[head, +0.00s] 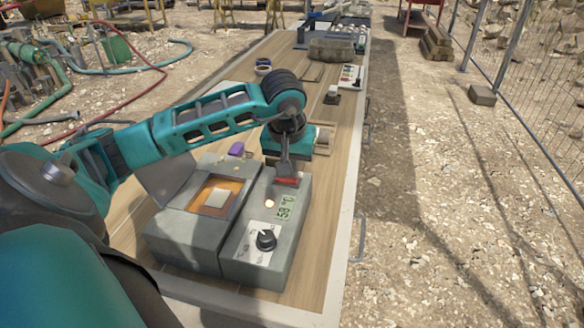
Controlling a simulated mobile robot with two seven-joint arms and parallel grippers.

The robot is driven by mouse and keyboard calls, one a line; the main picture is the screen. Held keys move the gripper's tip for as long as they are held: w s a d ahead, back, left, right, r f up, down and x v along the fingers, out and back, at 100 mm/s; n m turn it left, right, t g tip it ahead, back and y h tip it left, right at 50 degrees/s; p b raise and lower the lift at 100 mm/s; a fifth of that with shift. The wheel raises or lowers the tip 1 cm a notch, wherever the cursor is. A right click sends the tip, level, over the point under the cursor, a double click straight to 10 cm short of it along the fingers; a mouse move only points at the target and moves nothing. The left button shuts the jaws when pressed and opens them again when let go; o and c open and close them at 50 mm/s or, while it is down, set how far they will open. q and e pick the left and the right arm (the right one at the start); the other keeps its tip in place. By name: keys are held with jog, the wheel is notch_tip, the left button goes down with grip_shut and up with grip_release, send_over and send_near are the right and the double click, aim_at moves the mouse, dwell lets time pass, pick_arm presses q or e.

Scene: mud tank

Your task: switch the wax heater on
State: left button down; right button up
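The wax heater (192,240) is a grey box with its lid raised at the left and orange-brown wax and a pale block inside. Its control box (268,226) stands against its right side, with a black knob (266,240), a green display (285,207) that appears to read 58 °C, and a small glowing lamp (269,203). A red switch (287,181) is at the far end of its top. My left gripper (285,171) points down with its fingers together, right at the switch; whether it touches is unclear. The fingers hide part of the switch. My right gripper is out of view.
A small purple object (237,149) lies beyond the heater. Farther along the wooden table (318,255) are a dark bowl (263,69), a white device (350,76) and a stone-like block (331,49). Bare wood lies right of the control box.

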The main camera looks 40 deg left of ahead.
pick_arm(q)
jog(key=shift+f, duration=0.35)
